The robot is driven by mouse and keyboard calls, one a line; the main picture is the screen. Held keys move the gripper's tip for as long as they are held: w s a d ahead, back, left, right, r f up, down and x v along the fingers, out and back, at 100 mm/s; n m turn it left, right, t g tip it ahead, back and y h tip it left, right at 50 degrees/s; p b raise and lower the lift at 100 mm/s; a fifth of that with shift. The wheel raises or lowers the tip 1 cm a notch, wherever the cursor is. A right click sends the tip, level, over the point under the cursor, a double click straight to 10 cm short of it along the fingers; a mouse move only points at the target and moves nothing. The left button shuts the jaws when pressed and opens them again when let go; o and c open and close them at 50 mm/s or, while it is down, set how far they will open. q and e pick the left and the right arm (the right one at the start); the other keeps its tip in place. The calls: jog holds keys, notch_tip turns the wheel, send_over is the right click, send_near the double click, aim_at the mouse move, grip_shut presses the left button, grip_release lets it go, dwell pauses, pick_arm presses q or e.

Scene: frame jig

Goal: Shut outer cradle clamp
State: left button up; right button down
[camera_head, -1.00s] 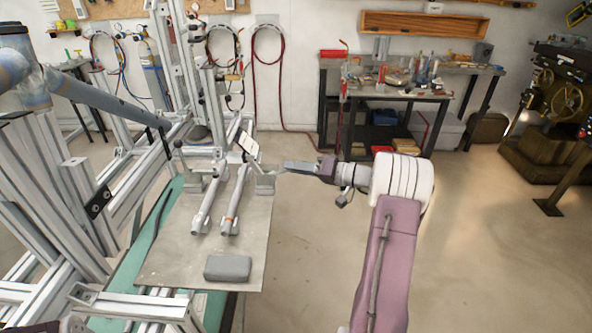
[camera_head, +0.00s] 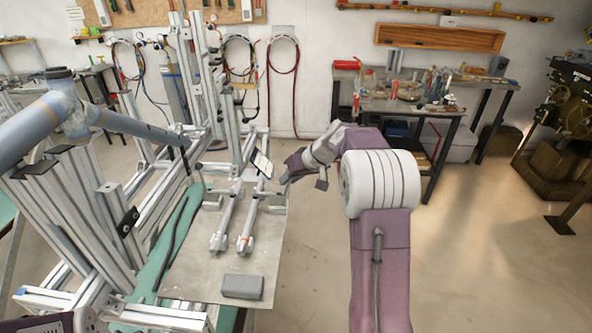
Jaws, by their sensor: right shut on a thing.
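Two grey tubes lie side by side on a metal plate (camera_head: 196,272): an inner tube (camera_head: 225,222) and an outer tube (camera_head: 247,222). At the far end of the outer tube stands the outer cradle clamp (camera_head: 262,164), with a pale flat lever that is raised and tilted. My right gripper (camera_head: 285,180) is just to the right of this clamp, pointing left. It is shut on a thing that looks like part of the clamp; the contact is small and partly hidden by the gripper. My left gripper is not in view.
A grey block (camera_head: 242,287) lies at the plate's near edge. An aluminium frame (camera_head: 75,215) and a blue-grey tube (camera_head: 45,128) stand at the left. A workbench (camera_head: 410,105) stands behind. The floor (camera_head: 470,260) to the right is clear.

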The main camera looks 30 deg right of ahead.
jog(key=p, duration=0.1)
jog(key=a+h+p, duration=0.1)
jog(key=shift+w+r+g+p, duration=0.25)
jog(key=shift+r+g+p, duration=0.05)
jog(key=shift+r+g, duration=0.1)
jog(key=shift+w+a+f+h+p, duration=0.15)
jog(key=shift+f+h+p, duration=0.15)
jog(key=shift+p, duration=0.15)
jog(key=c, duration=1.5)
grip_release()
jog(key=a+v, duration=0.1)
jog(key=v, duration=0.8)
jog(key=shift+d, duration=0.5)
jog(key=shift+w, duration=0.1)
